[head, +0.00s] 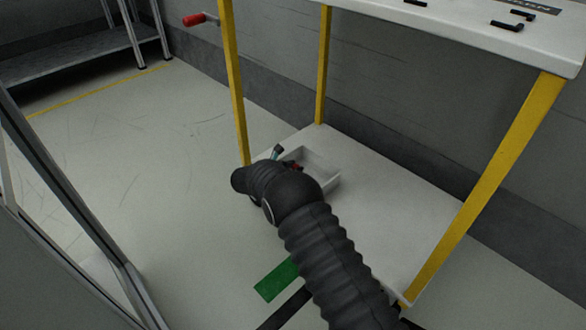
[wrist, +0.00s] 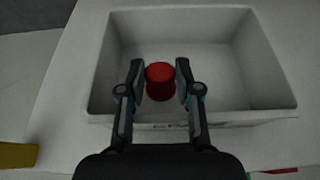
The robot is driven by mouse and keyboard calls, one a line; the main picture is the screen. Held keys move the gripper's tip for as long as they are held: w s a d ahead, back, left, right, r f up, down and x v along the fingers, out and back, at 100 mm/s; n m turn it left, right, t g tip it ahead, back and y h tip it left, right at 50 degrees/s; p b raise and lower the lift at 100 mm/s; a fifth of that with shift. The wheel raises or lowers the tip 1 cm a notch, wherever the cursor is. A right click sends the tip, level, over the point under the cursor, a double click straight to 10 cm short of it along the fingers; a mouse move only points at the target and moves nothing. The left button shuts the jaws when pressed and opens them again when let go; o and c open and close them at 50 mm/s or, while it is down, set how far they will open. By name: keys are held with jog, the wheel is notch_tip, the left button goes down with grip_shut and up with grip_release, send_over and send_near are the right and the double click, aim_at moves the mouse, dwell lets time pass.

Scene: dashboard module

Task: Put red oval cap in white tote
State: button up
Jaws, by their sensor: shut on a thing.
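My gripper (wrist: 159,80) is shut on the red oval cap (wrist: 160,80), which sits between its two fingertips in the wrist view. The white tote (wrist: 275,75) is an open, shallow box, and its floor shows behind the cap. The cap is over the tote's near part; I cannot tell whether it touches the floor. In the head view the tote (head: 325,182) stands on the lower shelf, partly hidden by my arm. A bit of my gripper (head: 284,160) and a little red show at its left end.
The white lower shelf (head: 380,205) is bare right of the tote. Yellow posts (head: 235,85) stand at its corners. The upper table (head: 470,30) holds several small black parts. A green patch (head: 277,280) lies on the floor below my arm.

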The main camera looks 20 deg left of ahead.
jog(key=shift+f, duration=0.15)
jog(key=o, duration=0.9)
jog(key=shift+f, duration=0.1)
jog(key=shift+r+p, duration=0.6)
jog(key=p+v, duration=0.1)
jog(key=v, duration=1.1)
jog(key=shift+r, duration=0.15)
